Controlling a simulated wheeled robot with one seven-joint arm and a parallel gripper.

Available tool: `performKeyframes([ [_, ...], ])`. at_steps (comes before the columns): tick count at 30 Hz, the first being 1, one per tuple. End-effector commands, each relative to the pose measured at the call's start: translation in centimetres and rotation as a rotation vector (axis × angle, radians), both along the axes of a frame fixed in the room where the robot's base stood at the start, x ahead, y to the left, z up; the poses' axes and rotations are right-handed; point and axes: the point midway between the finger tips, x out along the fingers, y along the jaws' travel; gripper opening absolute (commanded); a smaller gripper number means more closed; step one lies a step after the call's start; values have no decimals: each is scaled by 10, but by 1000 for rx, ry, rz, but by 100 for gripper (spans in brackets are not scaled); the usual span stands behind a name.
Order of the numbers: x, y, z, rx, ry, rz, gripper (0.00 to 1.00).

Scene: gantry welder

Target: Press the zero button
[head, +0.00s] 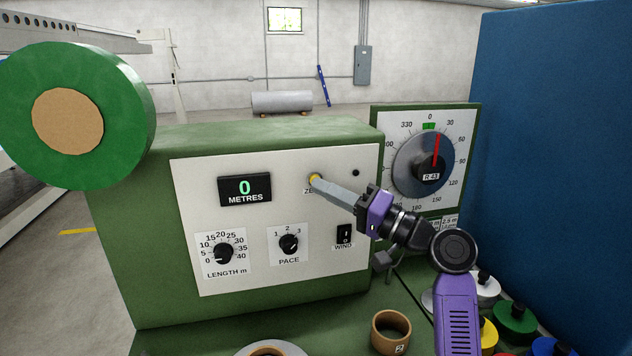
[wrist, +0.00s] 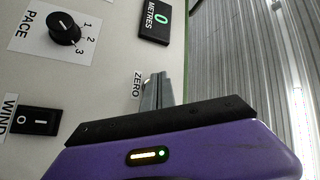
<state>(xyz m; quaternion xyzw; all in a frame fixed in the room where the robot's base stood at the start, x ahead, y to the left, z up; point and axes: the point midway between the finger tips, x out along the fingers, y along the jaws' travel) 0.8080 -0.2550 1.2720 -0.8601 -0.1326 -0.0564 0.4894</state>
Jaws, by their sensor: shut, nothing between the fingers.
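The zero button (head: 315,178) is a small yellow round button on the white control panel (head: 200,280), partly covered by my fingertips in the head view. My gripper (head: 320,185) is shut and empty, its tips at the button; I cannot tell if they touch it or how far it is pressed. In the wrist view the closed fingers (wrist: 157,92) point at the panel beside the ZERO label (wrist: 138,86), and the button is hidden. The display (head: 245,189) reads 0 METRES.
The panel also has a length knob (head: 223,253), a pace knob (head: 289,244) and a wind switch (head: 344,235) below my gripper. A dial (head: 425,165) stands to the right. A brown ring (head: 390,332) and several coloured-topped spools (head: 514,318) lie in front. A blue wall (head: 555,150) bounds the right.

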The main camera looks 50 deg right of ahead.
Motion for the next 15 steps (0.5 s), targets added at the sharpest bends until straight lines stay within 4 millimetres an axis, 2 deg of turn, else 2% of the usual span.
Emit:
performKeyframes([
  [15, -8, 6, 0, 0, 0, 1, 0],
])
